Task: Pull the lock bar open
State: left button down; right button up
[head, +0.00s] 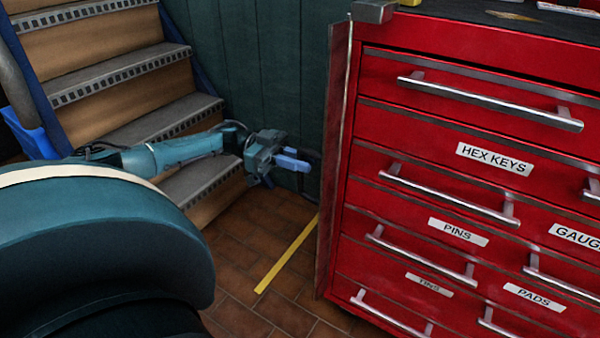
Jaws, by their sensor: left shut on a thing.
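The lock bar (334,150) is a tall, thin, dark red upright strip with a pale edge. It stands at the left front edge of the red tool cabinet (385,52), turned edge-on and clear of the drawer fronts. My left gripper (304,163) is at the left side of the bar, about halfway up, with blue fingers pointing right. It is shut on a dark part beside the bar, which seems to be the bar's handle; the contact is small and partly hidden. My right gripper is out of view.
Drawers with silver handles (490,100) and labels such as HEX KEYS (495,158) fill the cabinet front. Wooden stairs (130,85) rise at the left. A yellow strip (287,253) lies on the brown tile floor (245,290), which is open between stairs and cabinet.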

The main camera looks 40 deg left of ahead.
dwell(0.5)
pick_arm(q)
jog(key=c, duration=1.5)
grip_release()
jog(key=shift+a, duration=0.1)
jog(key=shift+b+v, duration=0.85)
jog(key=shift+v, duration=5.65)
jog(key=shift+w, duration=0.1)
